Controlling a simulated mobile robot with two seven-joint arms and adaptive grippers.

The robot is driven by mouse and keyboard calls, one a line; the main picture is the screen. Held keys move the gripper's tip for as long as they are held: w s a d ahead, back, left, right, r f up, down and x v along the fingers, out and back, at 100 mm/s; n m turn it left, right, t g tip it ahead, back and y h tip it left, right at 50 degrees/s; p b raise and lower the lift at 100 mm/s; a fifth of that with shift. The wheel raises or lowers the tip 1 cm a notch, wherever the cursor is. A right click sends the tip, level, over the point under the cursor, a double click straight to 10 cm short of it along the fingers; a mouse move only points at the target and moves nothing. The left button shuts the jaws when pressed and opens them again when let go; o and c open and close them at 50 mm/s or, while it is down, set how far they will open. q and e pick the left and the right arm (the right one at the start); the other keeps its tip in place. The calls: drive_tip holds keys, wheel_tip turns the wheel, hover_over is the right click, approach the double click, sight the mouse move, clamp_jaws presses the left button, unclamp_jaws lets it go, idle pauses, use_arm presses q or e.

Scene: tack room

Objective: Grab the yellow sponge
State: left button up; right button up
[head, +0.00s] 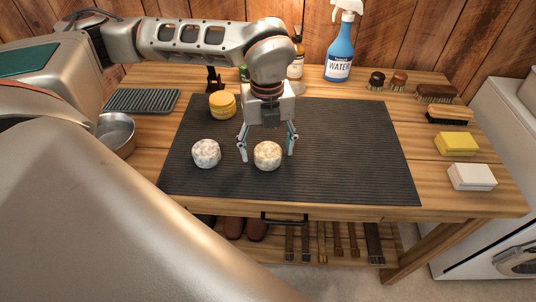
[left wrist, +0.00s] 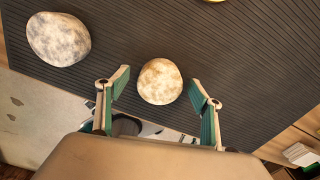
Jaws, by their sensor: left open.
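A round yellow sponge-like piece (head: 222,105) sits on the dark ribbed mat (head: 350,150), near its back left. A sliver of yellow (left wrist: 215,1) shows at the top edge of the left wrist view. My left gripper (head: 267,154) is open, pointing down, with its fingers on either side of a cream mottled round piece (head: 267,160), not visibly touching it. This piece also lies between the fingers in the left wrist view (left wrist: 159,81). A whitish mottled round piece (head: 206,153) lies to its left. My right gripper is not in view.
A yellow block (head: 457,142) and a white block (head: 472,177) lie at the table's right, with brushes (head: 437,94) behind. A blue spray bottle (head: 340,50) stands at the back. A metal bowl (head: 117,131) is at left. The mat's right half is clear.

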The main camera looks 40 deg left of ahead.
use_arm(q)
drive_tip(key=shift+f, duration=0.45)
drive_tip(key=c, duration=0.9)
drive_tip(key=shift+r, duration=0.1)
